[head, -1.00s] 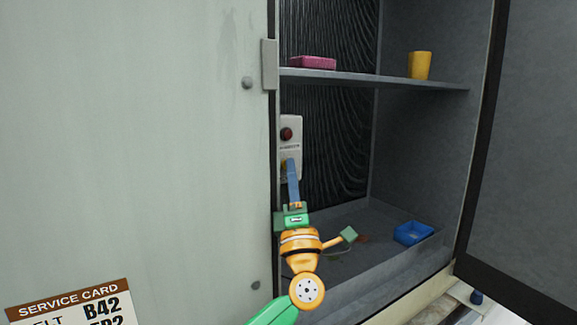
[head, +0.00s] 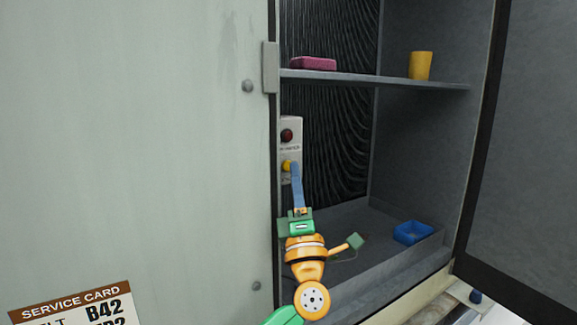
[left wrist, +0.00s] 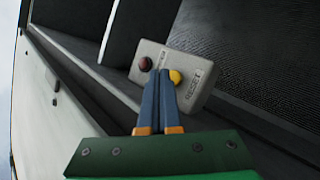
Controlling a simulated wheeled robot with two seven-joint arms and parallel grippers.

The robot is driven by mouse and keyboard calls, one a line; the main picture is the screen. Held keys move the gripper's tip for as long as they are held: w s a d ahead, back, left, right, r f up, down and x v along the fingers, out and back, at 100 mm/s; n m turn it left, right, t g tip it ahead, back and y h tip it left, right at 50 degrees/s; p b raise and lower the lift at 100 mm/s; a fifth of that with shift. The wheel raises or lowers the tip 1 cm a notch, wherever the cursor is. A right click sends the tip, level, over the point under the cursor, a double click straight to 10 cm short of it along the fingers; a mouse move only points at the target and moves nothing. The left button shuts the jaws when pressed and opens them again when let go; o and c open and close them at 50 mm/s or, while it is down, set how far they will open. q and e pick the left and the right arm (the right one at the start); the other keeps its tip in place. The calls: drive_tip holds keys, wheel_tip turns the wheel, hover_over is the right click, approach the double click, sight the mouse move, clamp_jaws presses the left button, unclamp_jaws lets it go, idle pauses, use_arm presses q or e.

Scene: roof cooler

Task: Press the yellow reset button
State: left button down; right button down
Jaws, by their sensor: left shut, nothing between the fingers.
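A yellow reset button (head: 287,166) sits low on a pale control box (head: 291,148) on the inner left side of the open cabinet. A dark red button or lamp (head: 287,135) is above it. My left gripper (head: 296,165) is shut and empty, its blue fingers pointing up at the box. In the head view its tips overlap the right edge of the yellow button. In the left wrist view the shut fingertips (left wrist: 162,72) lie between the red one (left wrist: 145,64) and the yellow button (left wrist: 176,77), close beside the yellow one. I cannot tell whether they touch it.
A shelf (head: 385,80) above holds a pink sponge-like block (head: 313,63) and a yellow cup (head: 420,65). A blue tray (head: 412,232) lies on the cabinet floor. The cabinet's left edge is close to my gripper; the open door (head: 530,150) is at the right.

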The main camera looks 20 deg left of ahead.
use_arm(q)
drive_tip(key=s+d+p, duration=0.1)
drive_tip(key=d, duration=0.1)
drive_tip(key=s+d+p, duration=0.1)
drive_tip(key=s+d, duration=0.1)
idle(0.3)
